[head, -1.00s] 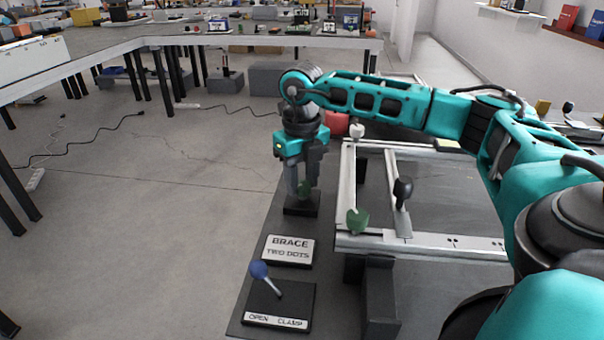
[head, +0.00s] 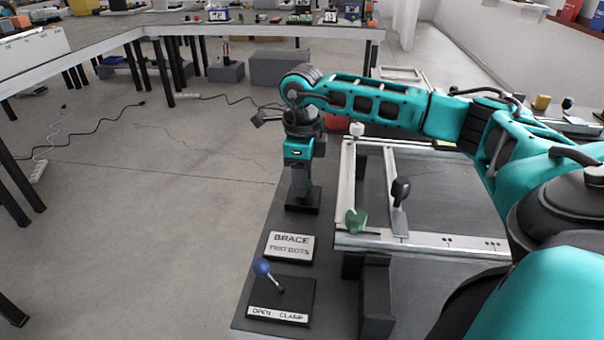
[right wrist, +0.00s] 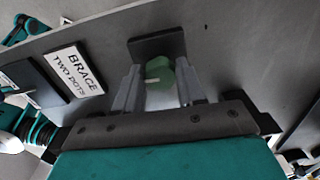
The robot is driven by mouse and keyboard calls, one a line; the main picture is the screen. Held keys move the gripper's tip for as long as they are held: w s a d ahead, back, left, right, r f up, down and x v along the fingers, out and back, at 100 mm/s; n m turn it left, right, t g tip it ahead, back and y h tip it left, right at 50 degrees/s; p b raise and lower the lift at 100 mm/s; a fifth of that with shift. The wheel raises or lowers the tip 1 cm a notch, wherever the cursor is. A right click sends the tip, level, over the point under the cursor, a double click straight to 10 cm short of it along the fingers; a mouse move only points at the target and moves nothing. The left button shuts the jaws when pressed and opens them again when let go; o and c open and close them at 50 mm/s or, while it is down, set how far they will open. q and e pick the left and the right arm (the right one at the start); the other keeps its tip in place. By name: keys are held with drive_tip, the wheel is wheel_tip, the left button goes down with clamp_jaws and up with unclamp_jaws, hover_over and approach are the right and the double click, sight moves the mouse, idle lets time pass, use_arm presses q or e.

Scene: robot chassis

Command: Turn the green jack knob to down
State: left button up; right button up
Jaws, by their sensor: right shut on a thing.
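The green jack knob (right wrist: 160,74) shows in the right wrist view between the two grey fingers of my right gripper (right wrist: 157,88), with a pale mark on it pointing left. It sits on a black base plate (right wrist: 156,44). In the head view my right gripper (head: 300,194) points straight down over that black base (head: 303,209) and is shut on the knob. There the fingers hide the knob. My left gripper is not in view.
A sign reading BRACE TWO DOTS (head: 290,246) lies nearer, with a blue-knobbed lever (head: 262,267) on an OPEN CLAMP plate. To the right is a pale metal frame (head: 415,241) with another green knob (head: 355,220) and a black knob (head: 401,188). Open floor lies left.

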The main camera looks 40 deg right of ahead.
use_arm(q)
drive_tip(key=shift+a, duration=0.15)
use_arm(e)
drive_tip(key=shift+n, duration=0.4)
drive_tip(key=o, duration=1.1)
drive_tip(key=shift+c, duration=0.2)
use_arm(q)
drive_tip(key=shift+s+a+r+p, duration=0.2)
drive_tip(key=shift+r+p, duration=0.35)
drive_tip(key=shift+p, duration=0.55)
use_arm(e)
wheel_tip(320, 180, up, 13)
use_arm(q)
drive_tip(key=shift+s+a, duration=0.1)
